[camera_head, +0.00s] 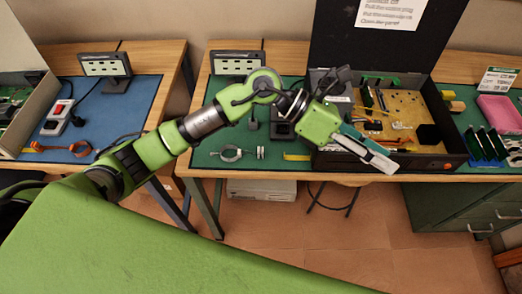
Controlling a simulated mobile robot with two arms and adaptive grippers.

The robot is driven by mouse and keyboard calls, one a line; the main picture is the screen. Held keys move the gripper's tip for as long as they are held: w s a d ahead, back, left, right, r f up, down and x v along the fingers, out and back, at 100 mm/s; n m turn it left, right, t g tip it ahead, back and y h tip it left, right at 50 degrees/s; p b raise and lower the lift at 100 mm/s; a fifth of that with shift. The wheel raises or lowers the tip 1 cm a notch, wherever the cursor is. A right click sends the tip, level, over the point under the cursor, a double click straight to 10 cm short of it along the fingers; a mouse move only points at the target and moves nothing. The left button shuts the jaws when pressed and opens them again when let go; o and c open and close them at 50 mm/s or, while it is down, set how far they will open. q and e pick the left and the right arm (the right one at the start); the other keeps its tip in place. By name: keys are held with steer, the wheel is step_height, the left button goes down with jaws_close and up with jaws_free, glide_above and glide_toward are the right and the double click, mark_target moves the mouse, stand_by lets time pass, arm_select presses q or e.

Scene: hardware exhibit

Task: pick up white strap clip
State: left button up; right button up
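I cannot clearly make out a white strap clip. A pale grey ring-shaped clamp (230,153) lies near the front of the green mat on the middle table, with a small metal piece (260,152) to its right. My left gripper (386,165) is over the front of the open black case, pointing down and right. Its long pale end looks narrow, and I cannot tell whether it is open or holds anything. It hides part of the case's front. My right gripper is not in view.
The open black case (445,160) holds several small parts on a tan board. An orange strap (52,148) lies on the blue mat (125,115) at left. A pink tray (500,113) stands at right. A yellow piece (297,157) lies by the case.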

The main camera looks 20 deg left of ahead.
arm_select(q)
steer(key=w+a+f+m+y, duration=0.2)
steer(key=a+f+y, duration=0.2)
steer(key=a+f, duration=0.1)
steer(key=t+y, duration=0.1)
steer(key=y, duration=0.9)
glide_toward(261, 149)
steer(key=f, duration=0.1)
steer(key=f+p, duration=0.1)
steer(key=f, duration=0.1)
steer(key=d+f+p, duration=0.1)
steer(key=shift+s+f, duration=0.15)
steer(key=shift+f, duration=0.2)
steer(key=f, duration=0.1)
steer(key=f+p, duration=0.1)
steer(key=f, duration=0.1)
steer(key=f+p, duration=0.1)
steer(key=shift+a+f, duration=0.35)
steer(key=shift+f, duration=0.35)
steer(key=c, duration=0.8)
